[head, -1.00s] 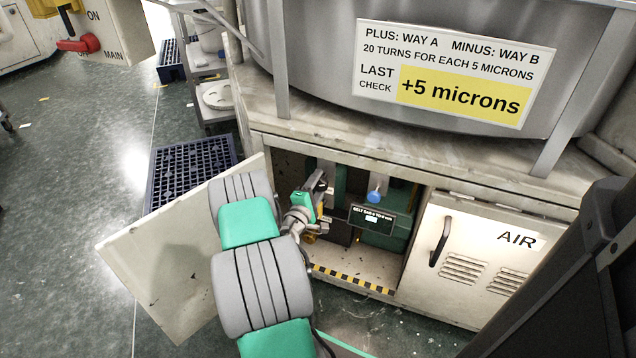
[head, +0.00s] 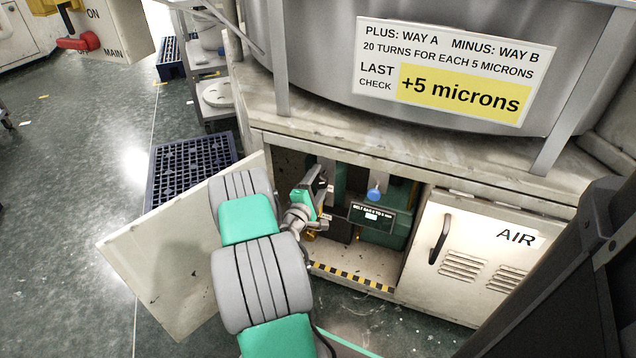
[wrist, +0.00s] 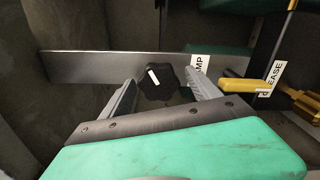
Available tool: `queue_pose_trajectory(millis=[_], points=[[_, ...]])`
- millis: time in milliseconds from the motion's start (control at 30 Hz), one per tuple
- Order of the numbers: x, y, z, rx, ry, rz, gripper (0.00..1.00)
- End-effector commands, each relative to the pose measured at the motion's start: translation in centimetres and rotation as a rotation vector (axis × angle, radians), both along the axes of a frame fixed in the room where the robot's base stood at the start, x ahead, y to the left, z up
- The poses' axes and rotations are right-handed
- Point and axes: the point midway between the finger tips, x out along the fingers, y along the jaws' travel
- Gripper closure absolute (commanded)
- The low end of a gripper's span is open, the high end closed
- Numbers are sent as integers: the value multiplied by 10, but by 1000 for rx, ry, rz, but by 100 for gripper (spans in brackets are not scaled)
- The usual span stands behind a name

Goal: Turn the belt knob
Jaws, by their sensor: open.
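A black lobed knob (wrist: 160,83) with a white mark shows in the wrist view, in front of a grey metal bar (wrist: 90,67). A partly hidden label ending "MP" (wrist: 201,65) is beside it. My gripper (wrist: 161,80) is open, with one finger on each side of this knob; I cannot tell whether they touch it. In the head view my gripper (head: 322,184) reaches into the open cabinet and hides the black knob. A blue knob (head: 375,193) stands to its right, above a dark panel (head: 371,217) whose text begins "BELT". I cannot tell which knob the task names.
A yellow lever (wrist: 246,85) with a label ending "EASE" (wrist: 271,78) is close right of my gripper. The cabinet door (head: 165,255) hangs open at left. A shut AIR door (head: 475,262) is at right. A striped sill (head: 352,278) edges the opening.

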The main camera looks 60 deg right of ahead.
Motion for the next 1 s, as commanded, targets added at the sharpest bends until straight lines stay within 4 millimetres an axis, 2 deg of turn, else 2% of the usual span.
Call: queue_pose_trajectory(millis=[167, 267, 500, 600, 733, 1000], points=[[0, 0, 0, 0, 0, 0, 29], [0, 8, 0, 2, 1, 1, 29], [-3, 58, 1, 0, 2, 5, 29], [-4, 69, 0, 0, 0, 2, 29], [-5, 77, 0, -1, -1, 0, 29], [-6, 78, 0, 0, 0, 0, 29]])
